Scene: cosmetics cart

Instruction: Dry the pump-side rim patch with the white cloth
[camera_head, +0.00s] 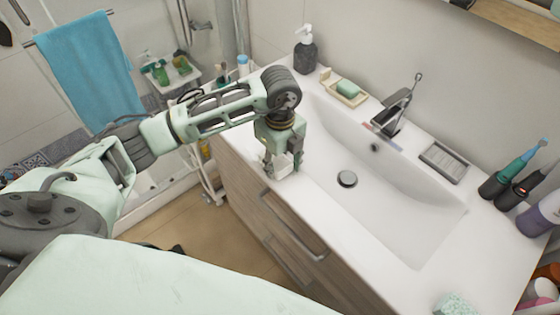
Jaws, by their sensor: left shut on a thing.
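My left arm reaches in from the left, and its gripper (281,168) points down over the front left rim of the white sink (317,205). The gripper is shut on a small white thing between its fingers, apparently the white cloth (268,164), mostly hidden by the fingers. I cannot tell whether it touches the rim. The dark pump bottle with a white top (305,52) stands upright on the back left corner of the sink top, behind my wrist. My arm hides part of the rim on the pump side, and no wet patch is clear there.
A soap dish with green soap (347,88), the faucet (396,105) and a grey tray (443,160) line the back. Bottles and brushes (508,180) crowd the right end. The basin is empty.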

